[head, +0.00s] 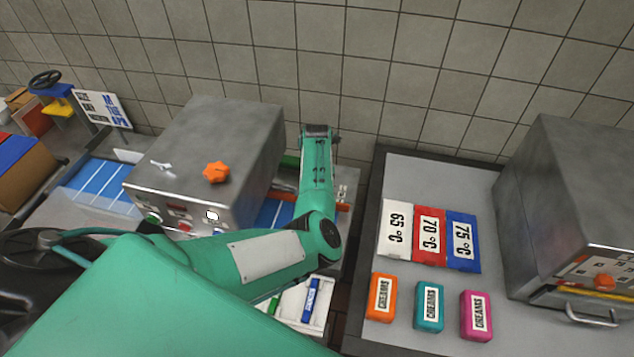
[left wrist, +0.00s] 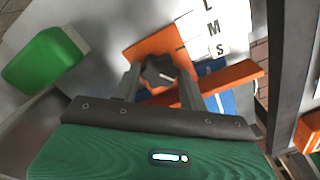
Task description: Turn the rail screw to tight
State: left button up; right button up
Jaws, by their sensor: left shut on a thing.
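The rail screw (left wrist: 158,74) is a dark knob with a pale mark, on an orange rail piece (left wrist: 152,47) in the left wrist view. My left gripper (left wrist: 160,80) has its two fingers on either side of the knob and is shut on it. In the head view my green left arm reaches over the rail area beside the grey machine and hides the screw and the fingertips. My right gripper is not in view.
A grey metal machine (head: 225,140) with an orange knob stands left of the arm. A green block (left wrist: 45,60) is near the gripper. On the right table are temperature cards (head: 430,237), cream blocks (head: 428,307) and another metal machine (head: 575,190).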

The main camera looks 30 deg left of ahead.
pick_arm(q)
jog(key=m, duration=0.3)
jog(key=shift+r+p, duration=0.1)
jog(key=shift+p, duration=0.25)
jog(key=m, duration=0.3)
jog(key=shift+p, duration=0.35)
jog(key=m+p, duration=0.1)
jog(key=m, duration=0.2)
jog(key=shift+m, duration=0.3)
jog(key=m+p, duration=0.1)
jog(key=m, duration=0.2)
jog(key=shift+m, duration=0.4)
jog(key=m+p, duration=0.1)
jog(key=m, duration=0.3)
jog(key=m+p, duration=0.1)
jog(key=m, duration=0.6)
jog(key=shift+m, duration=0.4)
